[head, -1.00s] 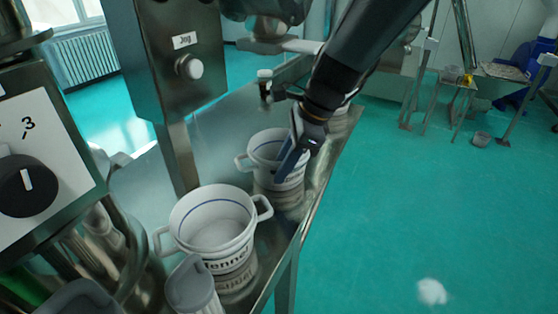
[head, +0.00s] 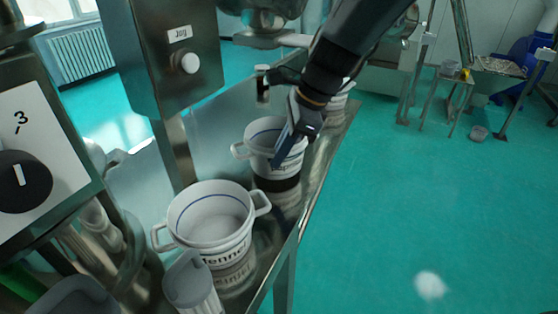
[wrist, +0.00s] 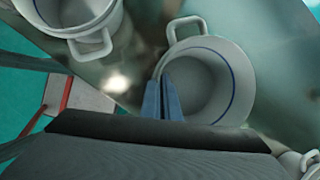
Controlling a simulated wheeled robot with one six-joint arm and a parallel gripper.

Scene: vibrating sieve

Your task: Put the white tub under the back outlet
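A white tub with a blue inner line (head: 262,138) is at the middle of the metal bench in the head view, with a dark gap between its base and its reflection, so it seems slightly lifted. My gripper (head: 285,150) reaches down onto its right rim. In the wrist view the blue fingers (wrist: 162,98) are close together on the tub wall (wrist: 205,42), apparently pinching it. A second white tub (head: 212,238) stands nearer on the bench. Another white tub (head: 343,88) is partly hidden behind my arm. I cannot tell which fitting is the back outlet.
A steel control box with a knob (head: 186,62) stands on a post left of the tubs. A panel with a black dial (head: 22,180) is at the left. Open green floor lies right of the bench (head: 308,215).

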